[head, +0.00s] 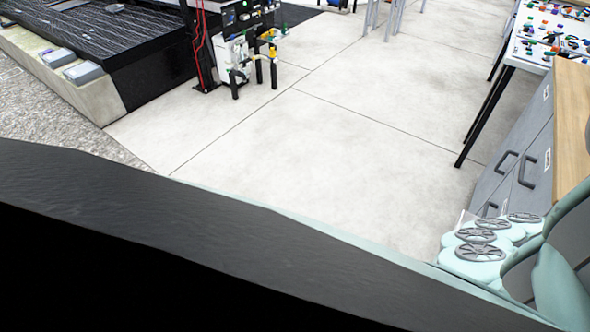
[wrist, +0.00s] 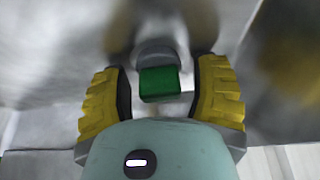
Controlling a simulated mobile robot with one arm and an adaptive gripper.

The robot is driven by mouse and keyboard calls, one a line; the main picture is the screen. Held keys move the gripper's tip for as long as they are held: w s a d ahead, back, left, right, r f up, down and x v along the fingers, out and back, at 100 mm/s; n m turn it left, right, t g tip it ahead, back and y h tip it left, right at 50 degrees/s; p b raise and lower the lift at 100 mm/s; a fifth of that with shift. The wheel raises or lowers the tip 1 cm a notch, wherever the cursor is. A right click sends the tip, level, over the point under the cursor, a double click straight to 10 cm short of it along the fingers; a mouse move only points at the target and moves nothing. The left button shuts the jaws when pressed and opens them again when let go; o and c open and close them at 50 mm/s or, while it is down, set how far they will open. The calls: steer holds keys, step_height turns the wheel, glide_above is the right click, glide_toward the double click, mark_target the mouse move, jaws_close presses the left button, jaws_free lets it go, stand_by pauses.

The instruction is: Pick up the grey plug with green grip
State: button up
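In the wrist view, the green grip (wrist: 160,83) of a plug shows between the two yellow-backed fingers of my gripper (wrist: 160,92). The plug's grey part (wrist: 155,52) shows just above the green grip in the picture. My gripper is open, with a gap between the green grip and the dark inner pad on each side. I cannot tell how deep the grip lies between the fingers. In the head view I cannot make out the plug or my gripper.
In the head view, a dark stand (head: 243,18) with small fittings stands on the pale floor (head: 340,120). A table (head: 522,50) with many small coloured parts and a grey drawer cabinet (head: 520,150) are at right. The wrist view's background is blurred.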

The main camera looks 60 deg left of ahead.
steer(key=c, duration=0.7)
steer(key=shift+r, duration=0.2)
steer(key=shift+w+r, duration=0.1)
steer(key=shift+r, duration=0.5)
steer(key=shift+b+v, duration=0.4)
steer(key=shift+v, duration=0.7)
steer(key=s+a, duration=0.2)
steer(key=a, duration=0.1)
steer(key=s+a+r+p, duration=0.1)
steer(key=s+a, duration=0.2)
steer(key=a, duration=0.1)
steer(key=s+a+p, duration=0.1)
steer(key=s+a, duration=0.2)
steer(key=a, duration=0.1)
steer(key=shift+s+a+r, duration=0.2)
steer(key=shift+r, duration=0.1)
steer(key=shift+c, duration=0.2)
steer(key=shift+s+a, duration=0.35)
steer(key=shift+a, duration=0.15)
